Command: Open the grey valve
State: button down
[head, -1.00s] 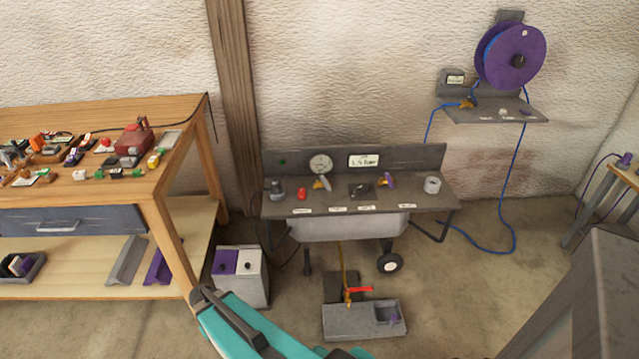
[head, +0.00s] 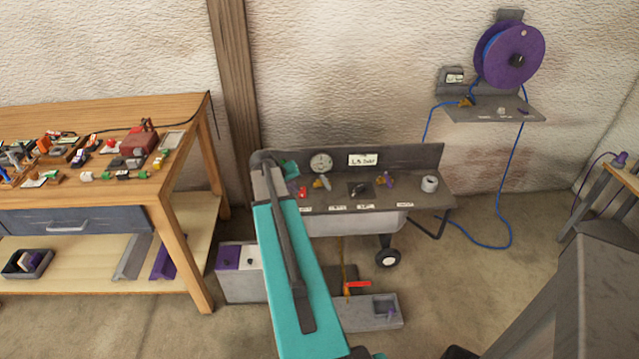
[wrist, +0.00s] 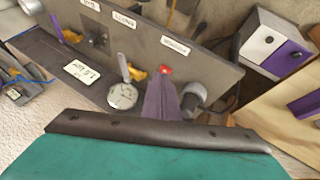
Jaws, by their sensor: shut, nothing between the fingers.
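The grey valve (head: 325,182) has a yellow body and a grey lever. It sits on the cart's panel, below and next to the round gauge (head: 321,163). In the wrist view, the valve's grey lever (wrist: 123,66) and yellow body show just above the gauge. My gripper (wrist: 163,86) shows purple, closed fingers with nothing between them. In that view they are right of the valve and gauge, between the gauge and the grey knob (wrist: 192,94); the distance to the panel is unclear. In the head view, my arm hides the fingers and the panel's left end.
A red knob (head: 303,191) stands left of the valve. A valve with a purple lever (head: 388,179) is to its right. A red lever (head: 358,285) is below the cart. A cluttered workbench (head: 190,150) stands left and a purple reel (head: 510,55) hangs on the wall.

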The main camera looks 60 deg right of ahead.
aim_at(325, 183)
jog(key=d+r, duration=0.1)
jog(key=s+d+r, duration=0.1)
jog(key=shift+d+r, duration=0.3)
jog(key=shift+d+f, duration=0.1)
jog(key=shift+f, duration=0.05)
jog(key=p+x, duration=0.2)
jog(key=x, duration=0.8)
jog(key=shift+d+p, duration=0.25)
jog(key=shift+p, duration=0.15)
jog(key=shift+s+d+r+p, duration=0.3)
jog(key=shift+s+d+p, duration=0.15)
jog(key=shift+s+d, duration=0.35)
jog(key=shift+s+d+f, duration=0.1)
jog(key=shift+s+d, duration=0.35)
jog(key=shift+d, duration=0.1)
